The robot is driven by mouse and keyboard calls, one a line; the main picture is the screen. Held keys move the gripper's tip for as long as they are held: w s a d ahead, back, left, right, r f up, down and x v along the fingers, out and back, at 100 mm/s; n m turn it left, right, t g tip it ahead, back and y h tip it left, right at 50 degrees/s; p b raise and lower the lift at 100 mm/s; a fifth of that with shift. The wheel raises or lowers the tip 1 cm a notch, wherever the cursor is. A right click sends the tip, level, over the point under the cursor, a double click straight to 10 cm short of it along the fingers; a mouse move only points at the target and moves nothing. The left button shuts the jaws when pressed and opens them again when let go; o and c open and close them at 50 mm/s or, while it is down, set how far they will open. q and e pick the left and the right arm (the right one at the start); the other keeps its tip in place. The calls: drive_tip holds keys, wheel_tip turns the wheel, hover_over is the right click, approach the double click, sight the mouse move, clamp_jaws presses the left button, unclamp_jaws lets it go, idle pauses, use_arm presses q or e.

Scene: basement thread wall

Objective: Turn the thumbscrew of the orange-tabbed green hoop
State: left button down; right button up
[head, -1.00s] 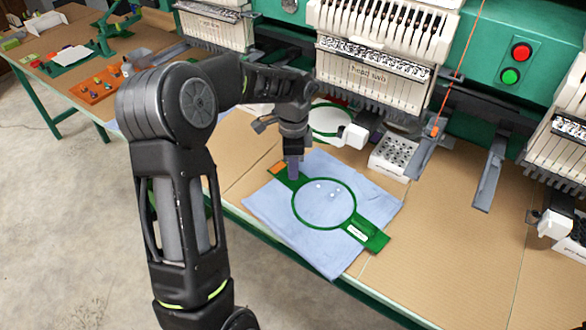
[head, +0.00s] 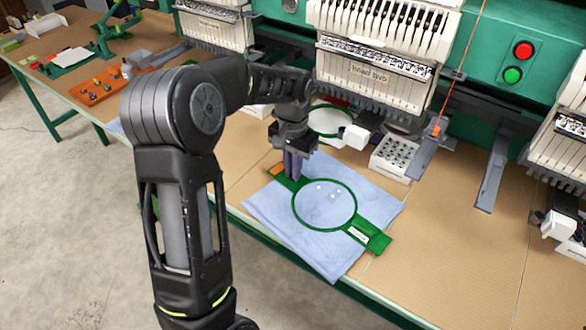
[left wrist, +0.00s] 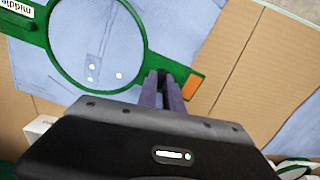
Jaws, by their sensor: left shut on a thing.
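The green hoop (head: 298,222) with an orange tab (head: 277,170) lies flat on a light blue cloth (head: 275,216) on the table. In the left wrist view the hoop (left wrist: 144,48) fills the upper left, and the orange tab (left wrist: 193,88) is just right of the fingers. My left gripper (head: 293,176) points straight down at the hoop's tabbed end, beside the orange tab. Its fingers (left wrist: 164,76) are close together, shut on the small thumbscrew, which they mostly hide. My right gripper is out of view.
A second green hoop with white fabric (head: 330,121) sits behind, under the machine head (head: 372,70). A white perforated box (head: 393,160) stands right of it. An orange tray of small parts (head: 92,92) is at the far left. The table's right part is bare.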

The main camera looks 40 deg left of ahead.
use_arm(q)
drive_tip(key=n, duration=0.5)
drive_tip(key=shift+n, duration=0.3)
drive_tip(key=n, duration=0.4)
drive_tip(key=c, duration=1.5)
unclamp_jaws()
drive_tip(key=shift+r, duration=0.15)
wheel_tip(320, 180, up, 8)
drive_tip(key=shift+f, duration=0.25)
